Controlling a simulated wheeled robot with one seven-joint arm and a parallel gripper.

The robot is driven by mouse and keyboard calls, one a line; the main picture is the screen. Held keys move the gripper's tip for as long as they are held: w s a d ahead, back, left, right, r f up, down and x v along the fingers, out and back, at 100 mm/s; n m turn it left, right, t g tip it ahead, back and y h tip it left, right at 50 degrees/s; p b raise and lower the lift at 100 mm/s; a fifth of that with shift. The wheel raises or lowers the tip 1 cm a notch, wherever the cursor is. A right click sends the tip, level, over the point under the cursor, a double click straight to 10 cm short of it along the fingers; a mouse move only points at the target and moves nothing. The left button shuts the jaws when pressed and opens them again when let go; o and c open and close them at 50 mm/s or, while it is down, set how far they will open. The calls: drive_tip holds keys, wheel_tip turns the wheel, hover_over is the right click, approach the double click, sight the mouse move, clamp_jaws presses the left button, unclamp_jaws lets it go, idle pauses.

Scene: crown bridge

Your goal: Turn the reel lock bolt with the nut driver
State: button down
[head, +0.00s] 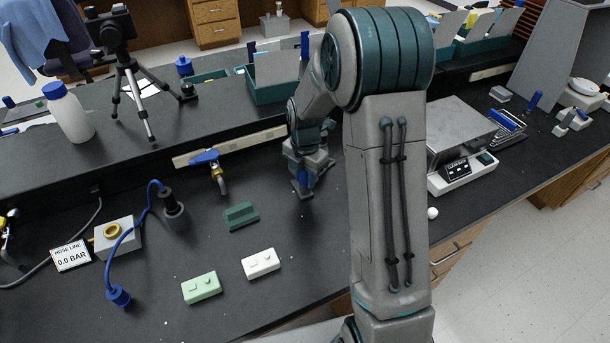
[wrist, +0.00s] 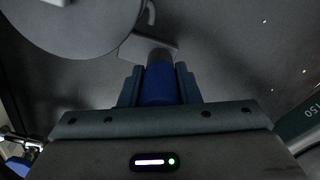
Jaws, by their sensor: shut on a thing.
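My gripper (head: 303,188) is low over the black bench, left of my upright arm column in the head view. In the wrist view my gripper (wrist: 160,88) is shut on a blue cylindrical handle (wrist: 159,84), which looks like the nut driver. The handle also shows as a small blue patch in the head view (head: 306,177). A dark grey end leads from the handle to a grey plate-like piece (wrist: 132,46). A large grey disc (wrist: 75,20), perhaps the reel, is at the upper left. I cannot make out the bolt or whether the driver is seated on it.
A green block (head: 241,216), a white block (head: 261,263) and a pale green block (head: 202,288) lie on the bench. A blue-handled valve (head: 207,158) stands behind. A gauge sign (head: 71,256) reads 0.0 BAR. A balance (head: 463,170) is at right.

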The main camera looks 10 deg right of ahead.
drive_tip(key=shift+f, duration=0.1)
drive_tip(key=shift+m, duration=1.3)
drive_tip(key=shift+m, duration=1.1)
drive_tip(key=shift+n, duration=0.5)
